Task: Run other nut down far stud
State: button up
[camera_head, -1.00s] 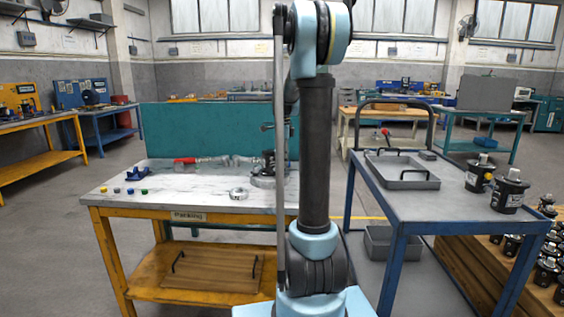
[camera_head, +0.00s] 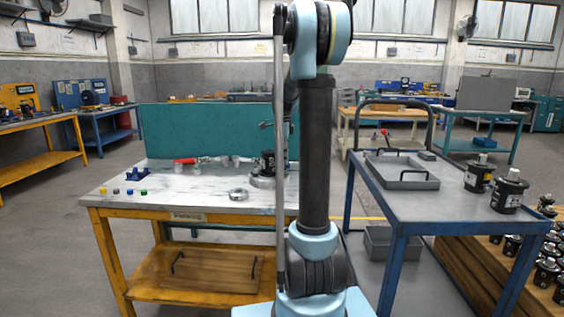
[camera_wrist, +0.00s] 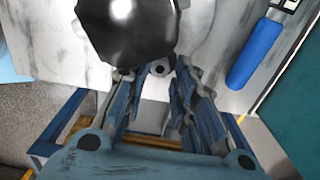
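A dark motor (camera_head: 268,160) stands upright on a pale round base (camera_head: 262,182) at the right of the marble-topped bench, partly hidden by my arm. In the wrist view, the dark faceted motor body (camera_wrist: 130,28) fills the top centre above a pale flange. My gripper (camera_wrist: 155,82) points toward the near edge of this flange. Its two fingers are apart, with a gap and no nut visible between them. Two small round dark features lie by the fingertips; I cannot tell whether either is a stud or nut. In the head view my gripper is hidden behind my arm.
A blue handle (camera_wrist: 255,52) lies right of the motor. The bench (camera_head: 200,205) also holds a metal ring (camera_head: 238,194), a red-handled tool (camera_head: 184,161), a blue block (camera_head: 137,173) and several small coloured caps. A teal panel (camera_head: 205,132) stands behind. A blue cart (camera_head: 400,200) stands right.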

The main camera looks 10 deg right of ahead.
jog(key=shift+a+r, duration=0.15)
jog(key=shift+r, duration=1)
jog(key=o, duration=0.5)
jog(key=shift+o, duration=0.2)
notch_tip(320, 180, up, 6)
dwell(0.4)
